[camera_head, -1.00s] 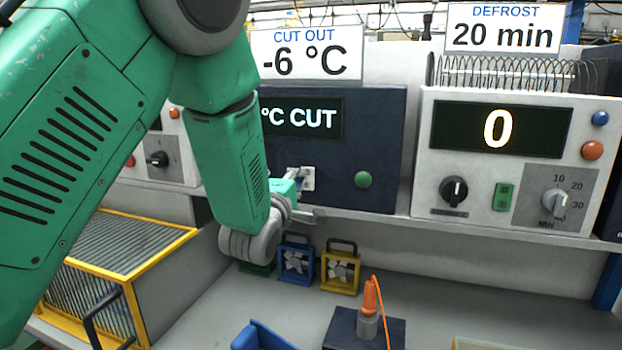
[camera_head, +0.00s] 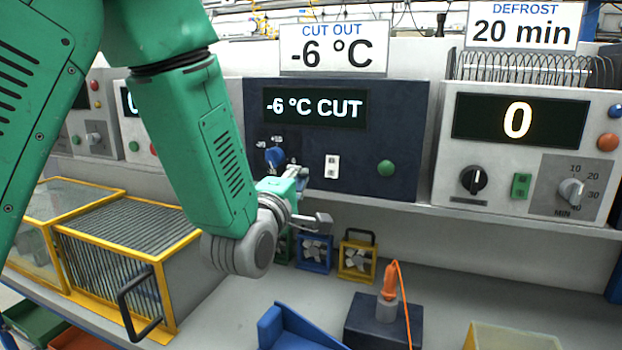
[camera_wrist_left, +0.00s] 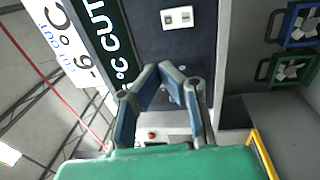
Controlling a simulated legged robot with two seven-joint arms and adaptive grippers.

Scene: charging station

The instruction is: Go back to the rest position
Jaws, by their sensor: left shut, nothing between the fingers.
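My left arm comes in from the left in the head view. My left gripper (camera_head: 299,177) is shut and empty in front of the dark cut-out panel (camera_head: 400,120), between the blue knob (camera_head: 275,156) and the white switch (camera_head: 332,166). In the left wrist view the fingers (camera_wrist_left: 160,70) come together at their tips with nothing between them. The white switch (camera_wrist_left: 177,17) shows beyond the fingertips there. The panel display (camera_head: 315,108) reads "-6 °C CUT". My right gripper is in neither view.
The defrost unit (camera_head: 450,150) stands at right, its display showing 0. Small fans (camera_head: 357,258), a dark block with an orange-handled tool (camera_head: 388,290) and a blue bin (camera_head: 290,330) are on the bench below. A yellow-framed box (camera_head: 150,310) stands at left.

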